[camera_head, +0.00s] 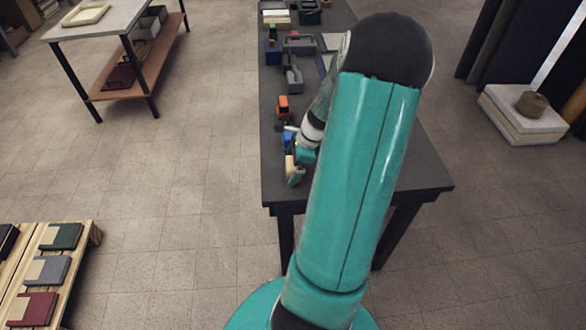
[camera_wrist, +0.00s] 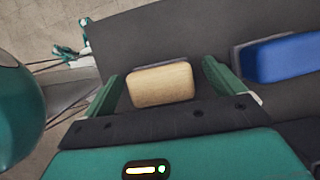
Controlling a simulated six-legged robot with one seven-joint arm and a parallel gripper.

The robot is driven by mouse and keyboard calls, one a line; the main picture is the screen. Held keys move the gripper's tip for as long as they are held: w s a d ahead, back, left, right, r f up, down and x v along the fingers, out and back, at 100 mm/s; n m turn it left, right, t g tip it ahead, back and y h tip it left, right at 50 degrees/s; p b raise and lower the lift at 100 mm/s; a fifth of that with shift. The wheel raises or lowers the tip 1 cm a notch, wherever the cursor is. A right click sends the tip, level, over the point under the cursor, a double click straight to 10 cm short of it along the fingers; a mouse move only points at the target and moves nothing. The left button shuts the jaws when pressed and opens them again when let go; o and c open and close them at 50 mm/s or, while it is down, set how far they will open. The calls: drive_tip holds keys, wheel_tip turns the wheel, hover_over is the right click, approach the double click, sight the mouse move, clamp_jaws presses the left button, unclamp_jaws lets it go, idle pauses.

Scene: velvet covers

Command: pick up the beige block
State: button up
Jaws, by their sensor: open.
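The beige block (camera_wrist: 161,84) lies on the dark table top (camera_wrist: 150,30) in the wrist view, a rounded tan piece with a wood-like look. My gripper (camera_wrist: 160,78) is open, with one green finger on each side of the block. The gaps on both sides show that the fingers are apart from it. In the head view my gripper (camera_head: 295,172) is over the near left part of the table. A small beige patch shows there, but my arm and gripper hide much of that spot.
A blue block (camera_wrist: 285,57) lies just right of the right finger. An orange object (camera_head: 283,106) and grey tools (camera_head: 292,78) sit farther along the table. The table's left edge is close to my gripper. A side table (camera_head: 95,32) stands at the left, across open floor.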

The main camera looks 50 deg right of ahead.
drive_tip(key=shift+w+a+f, duration=0.15)
drive_tip(key=shift+w+f, duration=0.05)
drive_tip(key=shift+f, duration=0.4)
drive_tip(key=c, duration=1.2)
drive_tip(key=shift+o, duration=0.2)
drive_tip(key=shift+r, duration=0.15)
